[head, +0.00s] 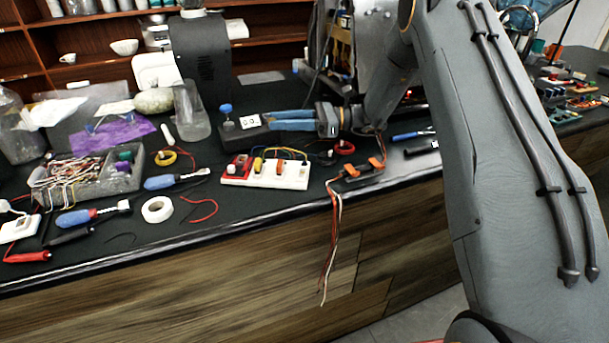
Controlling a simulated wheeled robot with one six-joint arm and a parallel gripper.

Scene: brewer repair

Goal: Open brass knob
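I cannot make out a brass knob in the head view. My gripper (268,120) is in the middle of the view, above the bench, pointing left. Its two blue fingers lie close to each other, and I cannot tell whether they are open or shut. The fingertips are at the right end of a low black box (240,136) with a white plate on top; I cannot tell whether they touch it. A small blue cap (225,108) stands up at the box's back left. My forearm and wrist hide part of the bench on the right.
A white terminal board (265,178) with coloured wires lies in front, and red and white wires hang over the bench edge. A parts tray (88,178), blue-handled tools and a tape roll (157,209) lie left. A tall dark machine (202,55) stands behind.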

